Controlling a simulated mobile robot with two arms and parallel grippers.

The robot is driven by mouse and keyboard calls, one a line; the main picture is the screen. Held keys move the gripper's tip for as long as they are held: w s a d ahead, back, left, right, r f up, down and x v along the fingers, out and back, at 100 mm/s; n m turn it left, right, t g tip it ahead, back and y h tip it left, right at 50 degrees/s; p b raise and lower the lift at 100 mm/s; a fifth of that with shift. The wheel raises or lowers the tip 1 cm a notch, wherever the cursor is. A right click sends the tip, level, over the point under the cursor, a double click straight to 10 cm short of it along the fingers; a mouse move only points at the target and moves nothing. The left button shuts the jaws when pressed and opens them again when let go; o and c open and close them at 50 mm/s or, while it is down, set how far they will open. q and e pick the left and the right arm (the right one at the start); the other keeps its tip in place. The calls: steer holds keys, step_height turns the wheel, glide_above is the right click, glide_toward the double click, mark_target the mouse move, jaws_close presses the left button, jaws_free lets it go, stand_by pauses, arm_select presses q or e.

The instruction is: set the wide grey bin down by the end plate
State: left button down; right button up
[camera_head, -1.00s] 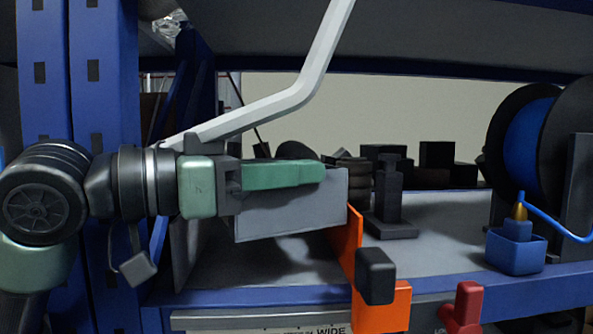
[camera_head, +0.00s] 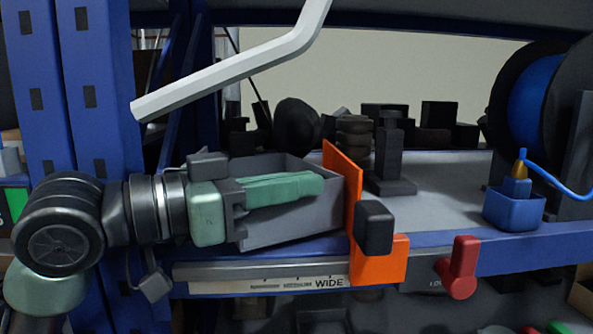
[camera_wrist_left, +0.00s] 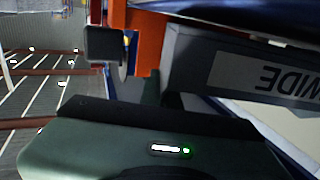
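The wide grey bin (camera_head: 305,217) sits low at the shelf's front left, its right end close beside the orange end plate (camera_head: 343,185). I cannot tell whether they touch. My left gripper (camera_head: 285,188), with green fingers, is shut on the bin's front wall at the rim. One finger shows outside; the other is hidden. My right gripper is not in view.
A front rail strip (camera_head: 270,286) reads WIDE. A black knob (camera_head: 374,228) sits on the end plate, and a red lever (camera_head: 462,268) is to its right.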

arm_select(q)
steer(key=shift+f+b, duration=0.35)
steer(key=shift+f, duration=0.2)
stand_by(0.4)
steer(key=c, duration=1.6)
jaws_free()
step_height(320, 180, up, 20)
steer(key=b, duration=0.4)
